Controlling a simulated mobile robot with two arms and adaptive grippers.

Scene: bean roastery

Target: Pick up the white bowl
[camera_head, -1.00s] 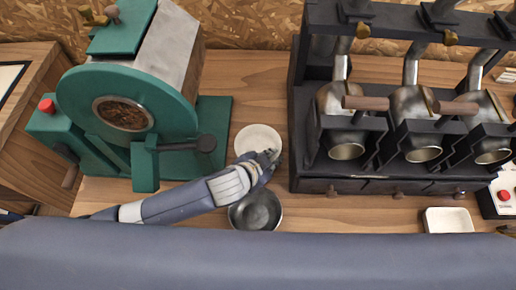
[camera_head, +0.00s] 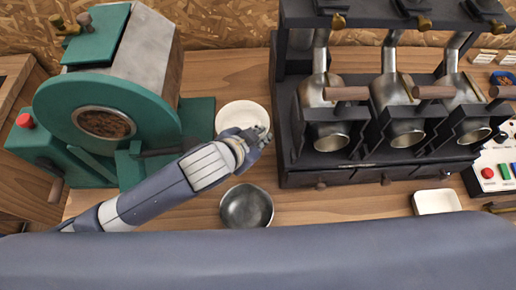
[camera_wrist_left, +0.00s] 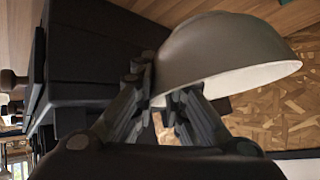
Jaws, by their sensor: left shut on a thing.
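The white bowl (camera_head: 241,115) is in the head view between the green roaster and the black machine. My left gripper (camera_head: 262,133) is at its near right rim. In the left wrist view the bowl (camera_wrist_left: 225,50) fills the upper middle, and the fingers of my left gripper (camera_wrist_left: 165,100) are shut on its rim. The fingertips are partly hidden by the rim. I cannot tell from the head view how far the bowl is above the table. My right gripper is not in view.
A dark metal bowl (camera_head: 246,207) stands on the wooden table just nearer than my left gripper. The green roaster (camera_head: 110,118) is to the left. The black machine (camera_head: 375,176) with metal cups is close on the right. A small white square dish (camera_head: 436,202) lies at the right front.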

